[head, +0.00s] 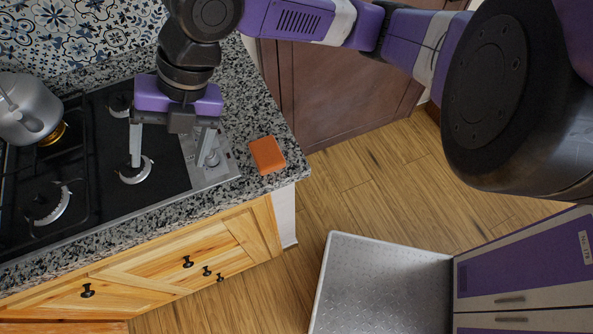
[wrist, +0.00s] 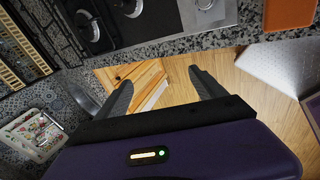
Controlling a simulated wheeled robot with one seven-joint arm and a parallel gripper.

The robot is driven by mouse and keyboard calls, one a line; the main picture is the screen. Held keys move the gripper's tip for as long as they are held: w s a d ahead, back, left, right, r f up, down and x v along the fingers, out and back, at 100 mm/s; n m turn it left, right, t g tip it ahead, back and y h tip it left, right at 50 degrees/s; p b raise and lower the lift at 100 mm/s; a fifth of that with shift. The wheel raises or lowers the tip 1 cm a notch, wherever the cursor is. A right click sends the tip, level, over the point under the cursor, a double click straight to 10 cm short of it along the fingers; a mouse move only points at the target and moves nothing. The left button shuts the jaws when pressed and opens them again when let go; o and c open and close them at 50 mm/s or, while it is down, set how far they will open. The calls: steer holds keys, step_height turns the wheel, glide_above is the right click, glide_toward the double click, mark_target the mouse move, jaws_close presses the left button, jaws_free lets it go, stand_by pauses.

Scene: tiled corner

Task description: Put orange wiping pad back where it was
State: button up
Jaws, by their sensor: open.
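The orange wiping pad (head: 267,155) lies flat on the speckled granite counter (head: 262,100), near its right front corner and just right of the stove. It also shows in the wrist view (wrist: 289,14), cut off by the top right edge. My gripper (head: 170,156) is open with nothing between its fingers. It hangs over the right part of the stove, left of the pad and apart from it. In the wrist view my gripper (wrist: 159,79) has its two fingers spread wide, with the cabinet front and floor seen beyond them.
The black gas stove (head: 105,190) has raised grates and burners. A grey kettle (head: 28,108) stands on its left side. A patterned item (wrist: 35,133) and wooden slats (wrist: 22,45) show at the wrist view's left.

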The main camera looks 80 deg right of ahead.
steer(key=w+a+r+m+t+y, duration=0.4)
steer(key=w+a+r+m+t, duration=0.1)
steer(key=a+r, duration=0.35)
steer(key=w+a+r+m+t+y, duration=0.4)
steer(key=w+a+r+t, duration=0.1)
steer(key=a+r, duration=0.35)
steer(key=s+d+f+m+t+h, duration=0.2)
steer(key=s+d+f+m+h, duration=0.3)
steer(key=f+m, duration=0.4)
steer(key=s+d+f+m+t+h, duration=0.2)
steer(key=s+f+m+h, duration=0.45)
steer(key=f+m, duration=0.25)
steer(key=s+d+f+n+g, duration=0.1)
steer(key=s+d+f, duration=0.2)
steer(key=s, duration=0.7)
steer(key=s+d+f+n+g, duration=0.1)
steer(key=s+d+f+g, duration=0.1)
steer(key=s, duration=0.9)
steer(key=shift+d+f+h, duration=0.35)
steer(key=shift+d+f, duration=0.35)
steer(key=shift+f, duration=0.25)
